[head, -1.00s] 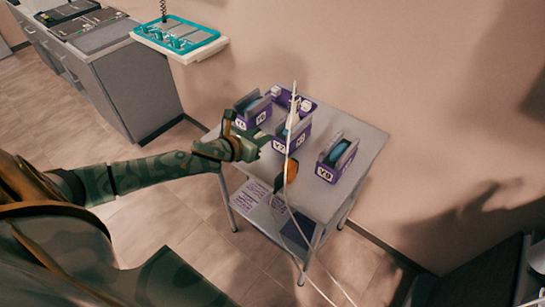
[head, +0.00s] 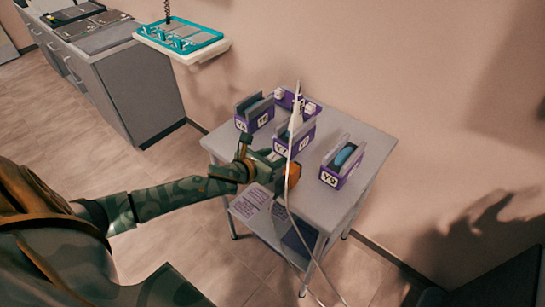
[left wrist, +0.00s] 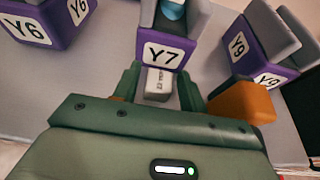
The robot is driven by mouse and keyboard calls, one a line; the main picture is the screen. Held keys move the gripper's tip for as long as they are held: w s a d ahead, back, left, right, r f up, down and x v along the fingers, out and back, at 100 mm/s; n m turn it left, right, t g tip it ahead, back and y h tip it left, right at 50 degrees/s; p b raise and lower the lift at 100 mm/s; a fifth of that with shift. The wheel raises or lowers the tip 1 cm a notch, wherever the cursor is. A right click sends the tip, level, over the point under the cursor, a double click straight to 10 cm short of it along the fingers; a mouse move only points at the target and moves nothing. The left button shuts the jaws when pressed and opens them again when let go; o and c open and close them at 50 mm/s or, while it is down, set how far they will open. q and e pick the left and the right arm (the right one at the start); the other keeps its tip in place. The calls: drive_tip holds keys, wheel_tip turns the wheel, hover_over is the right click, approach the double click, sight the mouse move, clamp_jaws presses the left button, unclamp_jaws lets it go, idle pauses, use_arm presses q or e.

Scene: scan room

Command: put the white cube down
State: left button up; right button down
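My left gripper (head: 277,165) is low over the small grey table (head: 323,207), in front of the Y7 holder (head: 293,133). In the left wrist view the white cube (left wrist: 158,82), with small dark print, lies between the spread fingers (left wrist: 160,88), just in front of the purple Y7 holder (left wrist: 166,52). Narrow gaps seem to show on both sides of the cube, so the gripper looks open around it. The cube's underside is hidden, and in the head view the hand hides the cube. My right gripper is not in view.
An orange block (left wrist: 243,102) is close to the right of the fingers. Y6 (left wrist: 45,22) and Y9 (left wrist: 268,52) holders flank Y7. A purple tray (head: 288,98) with white cubes is at the back. A white cable (head: 290,160) hangs across the head view.

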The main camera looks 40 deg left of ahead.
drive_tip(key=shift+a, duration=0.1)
use_arm(q)
drive_tip(key=shift+r, duration=0.25)
drive_tip(key=d+p+v, duration=0.1)
drive_tip(key=p+v, duration=0.3)
drive_tip(key=v, duration=0.8)
drive_tip(key=shift+a, duration=0.45)
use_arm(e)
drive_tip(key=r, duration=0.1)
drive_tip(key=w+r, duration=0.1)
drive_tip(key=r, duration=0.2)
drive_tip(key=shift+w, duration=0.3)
use_arm(q)
drive_tip(key=shift+f, duration=0.15)
